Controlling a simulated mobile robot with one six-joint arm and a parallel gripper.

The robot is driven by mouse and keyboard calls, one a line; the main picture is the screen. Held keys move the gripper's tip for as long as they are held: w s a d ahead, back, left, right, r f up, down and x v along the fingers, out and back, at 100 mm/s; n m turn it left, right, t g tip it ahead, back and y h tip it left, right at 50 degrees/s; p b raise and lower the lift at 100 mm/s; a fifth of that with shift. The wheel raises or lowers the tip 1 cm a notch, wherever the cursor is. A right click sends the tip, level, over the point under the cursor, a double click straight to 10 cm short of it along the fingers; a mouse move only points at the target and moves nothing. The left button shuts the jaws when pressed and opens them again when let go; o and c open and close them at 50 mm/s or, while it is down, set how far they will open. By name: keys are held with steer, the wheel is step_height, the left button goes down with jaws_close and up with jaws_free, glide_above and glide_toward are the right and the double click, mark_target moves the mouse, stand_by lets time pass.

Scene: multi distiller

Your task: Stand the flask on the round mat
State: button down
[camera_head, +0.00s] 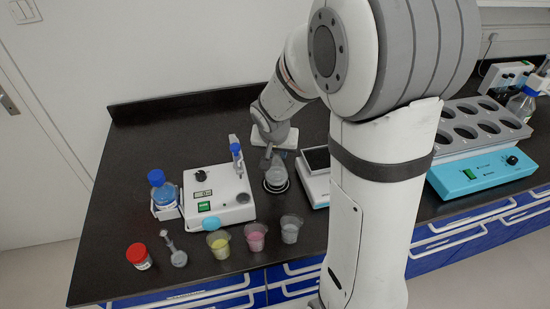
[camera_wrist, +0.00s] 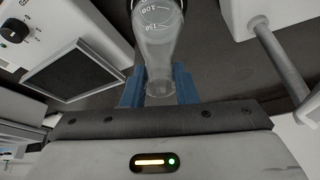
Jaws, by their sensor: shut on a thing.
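The clear flask (camera_head: 277,174) is upright under my gripper (camera_head: 270,152) in the head view, with its lower part over the round mat (camera_head: 276,189). The mat is dark with a pale edge. In the wrist view, my gripper (camera_wrist: 159,88) has its blue fingers on either side of the neck of the flask (camera_wrist: 158,40), shut on it. The graduated body of the flask points to the top of that view, where its base is cut off. Whether the base touches the mat cannot be told.
A white hotplate stirrer (camera_head: 215,195) stands left of the flask, and a white balance (camera_head: 315,170) stands right. Yellow (camera_head: 219,243), pink (camera_head: 255,237) and clear (camera_head: 290,228) beakers stand in front. A blue-capped bottle (camera_head: 162,190) and a red-capped jar (camera_head: 139,256) are further left.

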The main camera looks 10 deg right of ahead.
step_height(320, 180, down, 2)
steer(key=shift+f, duration=0.2)
steer(key=c, duration=1.1)
jaws_free()
